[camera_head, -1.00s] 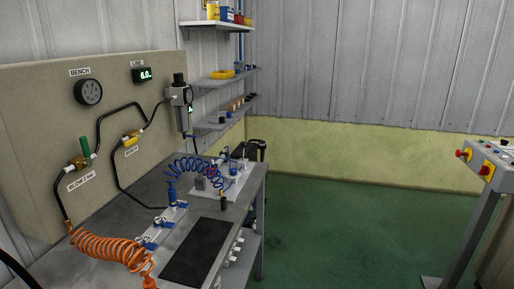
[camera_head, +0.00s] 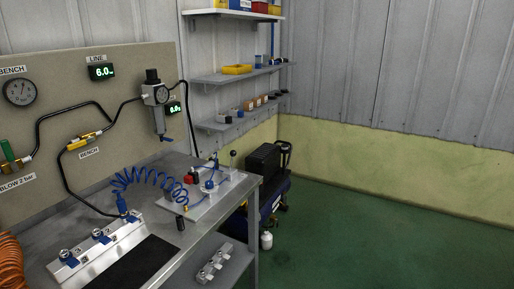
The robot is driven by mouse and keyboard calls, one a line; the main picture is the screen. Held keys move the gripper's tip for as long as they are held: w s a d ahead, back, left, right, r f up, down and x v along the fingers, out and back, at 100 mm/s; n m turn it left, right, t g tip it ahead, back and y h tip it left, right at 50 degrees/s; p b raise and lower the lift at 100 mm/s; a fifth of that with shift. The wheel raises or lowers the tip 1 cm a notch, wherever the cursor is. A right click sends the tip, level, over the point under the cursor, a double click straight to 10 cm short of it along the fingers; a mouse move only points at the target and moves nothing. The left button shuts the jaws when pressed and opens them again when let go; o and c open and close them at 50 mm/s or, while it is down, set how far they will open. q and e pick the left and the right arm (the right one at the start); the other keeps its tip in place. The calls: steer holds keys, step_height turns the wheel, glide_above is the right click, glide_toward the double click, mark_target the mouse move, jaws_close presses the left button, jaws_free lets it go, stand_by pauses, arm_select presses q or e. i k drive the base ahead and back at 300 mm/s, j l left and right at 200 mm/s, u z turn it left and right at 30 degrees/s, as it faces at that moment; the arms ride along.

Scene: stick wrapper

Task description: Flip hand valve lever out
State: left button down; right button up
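A light plate (camera_head: 210,203) lies at the far right end of the workbench and carries small pneumatic parts. A short upright lever with a black ball knob (camera_head: 233,153) stands at its back right; it looks like the hand valve lever, but it is too small to tell its exact setting. A red part (camera_head: 188,180) and a blue part (camera_head: 209,184) sit in front of it. A blue coiled hose (camera_head: 145,175) runs from the plate to a blue fitting (camera_head: 122,204) on the bench. Neither of my grippers is in view.
A manifold bar with blue levers (camera_head: 100,245) and a dark mat (camera_head: 135,262) lie on the bench (camera_head: 190,235). An orange coiled hose (camera_head: 10,262) is at the left edge. A regulator (camera_head: 155,95) hangs behind.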

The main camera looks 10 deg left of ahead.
mark_target(233, 153)
steer(key=i+l+u, duration=0.15)
steer(key=i+l, duration=1.3)
steer(key=i+j, duration=0.05)
steer(key=i, duration=0.1)
